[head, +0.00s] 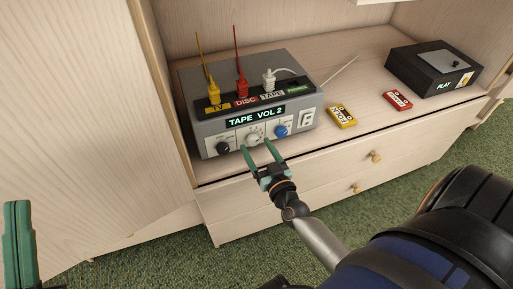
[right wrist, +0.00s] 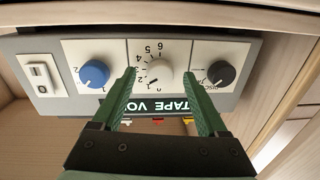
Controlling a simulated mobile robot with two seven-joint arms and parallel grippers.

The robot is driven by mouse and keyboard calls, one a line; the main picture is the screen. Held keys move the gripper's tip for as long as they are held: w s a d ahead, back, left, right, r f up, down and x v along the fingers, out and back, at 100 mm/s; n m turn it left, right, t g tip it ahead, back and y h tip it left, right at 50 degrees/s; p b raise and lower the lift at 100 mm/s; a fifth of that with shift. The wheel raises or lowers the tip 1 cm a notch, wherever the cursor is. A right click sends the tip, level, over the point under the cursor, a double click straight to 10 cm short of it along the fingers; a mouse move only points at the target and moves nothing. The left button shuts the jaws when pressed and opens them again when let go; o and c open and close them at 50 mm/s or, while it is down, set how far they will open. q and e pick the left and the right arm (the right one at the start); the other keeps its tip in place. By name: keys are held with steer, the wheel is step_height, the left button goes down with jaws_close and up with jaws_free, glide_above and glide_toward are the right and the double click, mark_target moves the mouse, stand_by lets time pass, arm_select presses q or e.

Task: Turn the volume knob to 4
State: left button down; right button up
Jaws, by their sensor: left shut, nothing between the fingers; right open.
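The grey amplifier (head: 190,125) stands on the cabinet shelf, its display (head: 256,115) reading "TAPE VOL 2". The white volume knob (head: 253,138) is in the middle of its front, between a black knob (head: 222,148) and a blue knob (head: 281,130). The right wrist view shows the white knob (right wrist: 159,73) with a numbered scale around it. My right gripper (head: 257,146) is open, its fingertips on either side of the white knob; I cannot tell whether they touch it. My left gripper (head: 18,235) is shut and empty, far from the amplifier at the lower left.
Yellow, red and white plugs stand in the amplifier's top. A yellow cassette (head: 342,116), a red cassette (head: 397,100) and a black player (head: 434,68) marked "PLAY" are to the right. Drawers (head: 310,180) lie below the shelf, and a wooden panel (head: 80,120) stands at left.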

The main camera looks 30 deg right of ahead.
steer(key=shift+w+d, duration=0.1)
steer(key=shift+w, duration=0.45)
jaws_close()
